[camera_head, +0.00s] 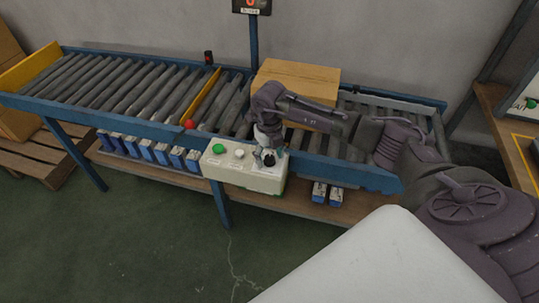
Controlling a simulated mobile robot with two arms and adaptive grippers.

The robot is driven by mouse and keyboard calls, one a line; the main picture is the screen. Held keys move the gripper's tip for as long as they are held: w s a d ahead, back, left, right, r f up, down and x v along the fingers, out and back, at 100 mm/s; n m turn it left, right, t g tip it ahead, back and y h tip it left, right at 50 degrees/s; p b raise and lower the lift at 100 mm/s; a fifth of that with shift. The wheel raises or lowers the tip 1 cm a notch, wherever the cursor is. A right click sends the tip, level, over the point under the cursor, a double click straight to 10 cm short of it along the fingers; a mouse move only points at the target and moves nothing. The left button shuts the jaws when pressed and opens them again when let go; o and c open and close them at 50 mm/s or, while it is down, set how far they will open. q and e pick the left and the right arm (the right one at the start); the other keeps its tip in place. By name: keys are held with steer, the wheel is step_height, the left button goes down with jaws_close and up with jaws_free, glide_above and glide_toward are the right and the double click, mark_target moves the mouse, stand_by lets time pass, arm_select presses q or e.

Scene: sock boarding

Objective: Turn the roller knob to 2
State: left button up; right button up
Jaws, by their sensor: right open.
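The control box (232,172) is pale with a green lower edge and is fixed to the front of the roller conveyor. It carries a green button (218,149), a white button or dial (239,154) and a dark knob (269,160) at its right end. My right gripper (267,156) is open and points down at the dark knob, with its fingers beside or around it; I cannot tell whether they touch. The knob's pointer and number marks are too small to read. My left gripper is out of view.
A cardboard box (296,78) sits on the rollers behind my right arm. A yellow bar (202,97) crosses the conveyor (120,85), with a red knob (189,124) at its near end. Several blue-and-white packs (147,150) stand on the lower shelf. A wooden pallet (45,160) lies at left.

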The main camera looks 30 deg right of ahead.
mark_target(270, 157)
steer(key=shift+r, duration=0.25)
step_height(270, 157, up, 12)
steer(key=shift+f, duration=0.25)
stand_by(0.4)
